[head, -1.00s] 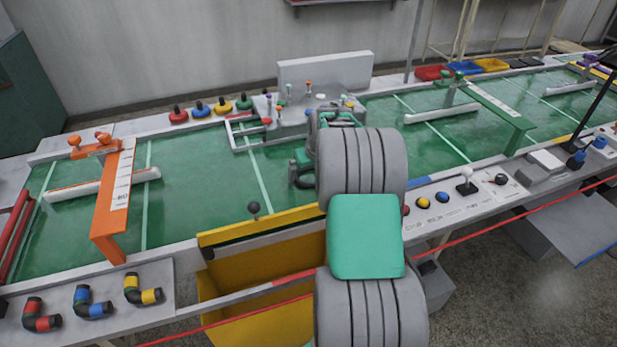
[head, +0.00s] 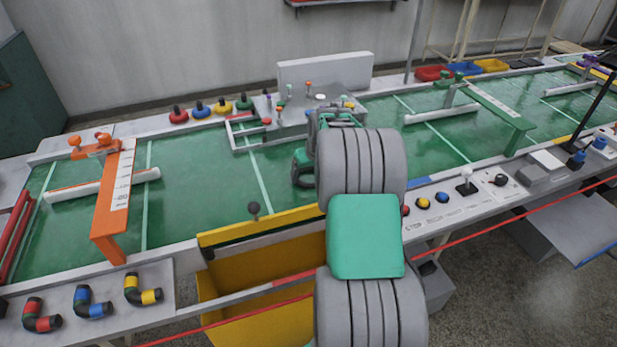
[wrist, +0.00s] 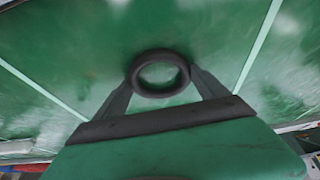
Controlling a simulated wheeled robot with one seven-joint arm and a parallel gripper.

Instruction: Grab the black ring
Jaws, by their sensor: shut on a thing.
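The black ring (wrist: 160,92) shows whole in the wrist view, with green surface visible through its hole. My gripper (wrist: 160,76) has one dark finger on each side of the ring, and the fingertips press against its outer edge. The gripper is shut on the ring. In the head view my gripper (head: 302,170) is partly hidden by my arm, over the green table (head: 205,180). The ring cannot be made out clearly there. I cannot tell whether it touches the table.
A metal block (head: 310,115) with small coloured knobs stands just behind my gripper. An orange bridge (head: 112,205) stands at the left, a green one (head: 500,105) at the right. A black-knobbed lever (head: 254,208) rises near the front edge.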

